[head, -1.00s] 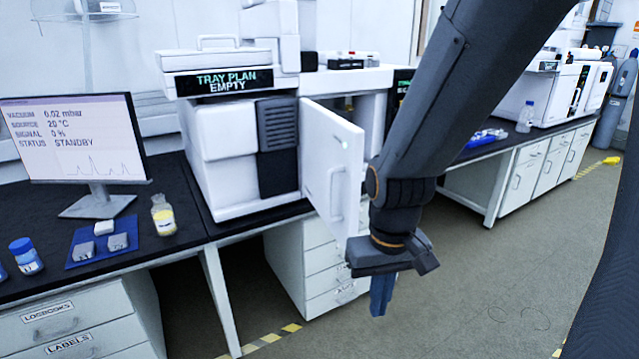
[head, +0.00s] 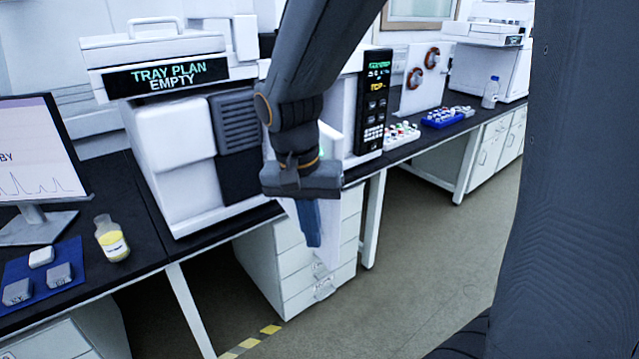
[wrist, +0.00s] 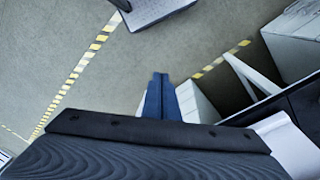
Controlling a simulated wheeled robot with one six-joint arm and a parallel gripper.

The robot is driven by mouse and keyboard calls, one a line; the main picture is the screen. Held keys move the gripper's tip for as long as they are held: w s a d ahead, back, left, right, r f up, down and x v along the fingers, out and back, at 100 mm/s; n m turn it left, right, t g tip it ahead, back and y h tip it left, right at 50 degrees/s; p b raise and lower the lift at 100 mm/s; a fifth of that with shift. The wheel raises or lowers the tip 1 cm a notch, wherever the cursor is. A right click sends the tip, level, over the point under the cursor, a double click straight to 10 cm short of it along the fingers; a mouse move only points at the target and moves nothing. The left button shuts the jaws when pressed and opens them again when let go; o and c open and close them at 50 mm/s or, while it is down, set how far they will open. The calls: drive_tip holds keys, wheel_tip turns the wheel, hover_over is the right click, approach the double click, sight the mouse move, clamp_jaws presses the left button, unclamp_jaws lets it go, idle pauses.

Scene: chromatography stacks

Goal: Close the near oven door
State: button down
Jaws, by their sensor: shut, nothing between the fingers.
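The near oven door (head: 331,140) is a white panel on the white instrument with the "TRAY PLAN EMPTY" display (head: 165,77). In the head view it is mostly hidden behind my arm, and its handle does not show. It appears to stand open, but I cannot tell how far. My gripper (head: 313,243) is shut and empty, with its blue fingers pointing down in front of the door. I cannot tell whether it touches the door. In the wrist view the shut fingers (wrist: 160,78) point over the floor.
White drawers (head: 318,245) stand under the black bench below the door. A yellow-filled bottle (head: 111,238) and a monitor (head: 35,165) are at left. A dark control panel (head: 374,100) and a blue rack (head: 442,118) are farther right. The aisle floor (head: 430,250) is clear.

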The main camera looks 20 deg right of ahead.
drive_tip(key=w+a+r+m+h+p, duration=0.1)
drive_tip(key=w+a+r+m+h, duration=0.1)
drive_tip(key=r+m, duration=0.4)
drive_tip(key=w+a+r+m+h+p, duration=0.15)
drive_tip(key=r+m, duration=0.25)
drive_tip(key=r, duration=0.4)
drive_tip(key=w+d+f+p, duration=0.1)
drive_tip(key=d+f+p, duration=0.4)
drive_tip(key=d+f, duration=0.2)
drive_tip(key=shift+w+f+t, duration=0.3)
drive_tip(key=shift+w+f, duration=0.1)
drive_tip(key=shift+f, duration=0.7)
drive_tip(key=shift+y, duration=0.25)
